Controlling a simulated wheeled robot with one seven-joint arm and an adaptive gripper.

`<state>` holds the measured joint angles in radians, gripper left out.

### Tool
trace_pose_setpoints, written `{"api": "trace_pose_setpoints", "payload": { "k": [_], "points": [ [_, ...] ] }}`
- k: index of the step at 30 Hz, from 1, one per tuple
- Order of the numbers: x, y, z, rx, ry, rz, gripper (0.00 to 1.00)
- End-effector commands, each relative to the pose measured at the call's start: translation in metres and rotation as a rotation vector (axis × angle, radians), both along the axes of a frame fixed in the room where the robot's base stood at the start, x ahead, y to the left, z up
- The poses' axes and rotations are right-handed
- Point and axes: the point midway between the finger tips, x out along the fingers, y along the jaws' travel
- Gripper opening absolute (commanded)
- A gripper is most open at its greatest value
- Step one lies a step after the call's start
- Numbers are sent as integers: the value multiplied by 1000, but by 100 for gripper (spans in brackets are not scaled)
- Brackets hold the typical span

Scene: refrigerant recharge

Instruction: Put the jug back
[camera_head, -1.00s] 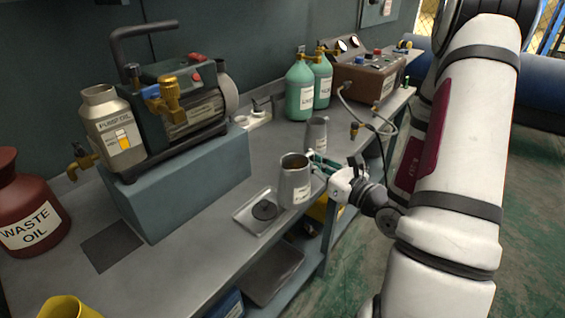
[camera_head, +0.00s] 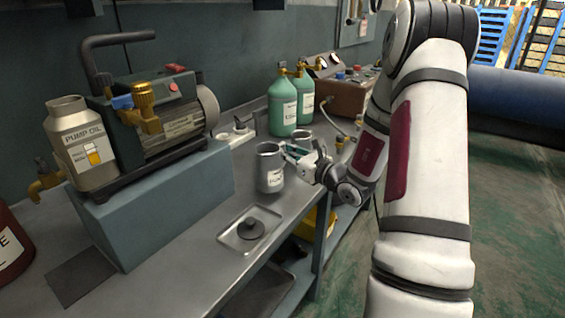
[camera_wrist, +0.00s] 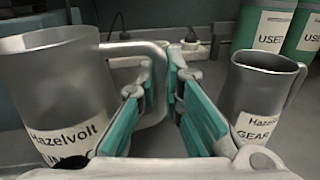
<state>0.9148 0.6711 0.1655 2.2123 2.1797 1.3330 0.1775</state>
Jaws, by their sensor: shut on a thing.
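A grey metal jug (camera_head: 270,170) with a white label is at the bench's front part, beyond a shallow tray. In the wrist view this jug (camera_wrist: 50,85) fills the left side, its label partly reading "Hazelvolt". My gripper (camera_head: 294,153) is shut on its handle (camera_wrist: 158,55) from the right. The jug looks upright; I cannot tell whether its base touches the bench. A second grey jug (camera_head: 302,138) stands just behind, partly hidden by my gripper; in the wrist view this jug (camera_wrist: 262,88), labelled "GEAR", is right of my fingers.
The metal tray (camera_head: 232,239) holds a dark round piece (camera_head: 250,228). A pump (camera_head: 165,120) and pump oil bottle (camera_head: 82,150) stand on a blue-grey block (camera_head: 165,205) at left. Green bottles (camera_head: 283,108) and a brown gauge box (camera_head: 345,95) are at the back. Bare bench lies left of the jug.

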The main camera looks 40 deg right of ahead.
Motion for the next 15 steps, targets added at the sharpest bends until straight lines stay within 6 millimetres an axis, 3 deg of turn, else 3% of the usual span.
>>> {"api": "trace_pose_setpoints", "payload": {
  "k": [8,15],
  "points": [
    [17,-6,-1,0,-2,2,0],
    [15,-6,-34,3,-1,1,0]
  ]
}}
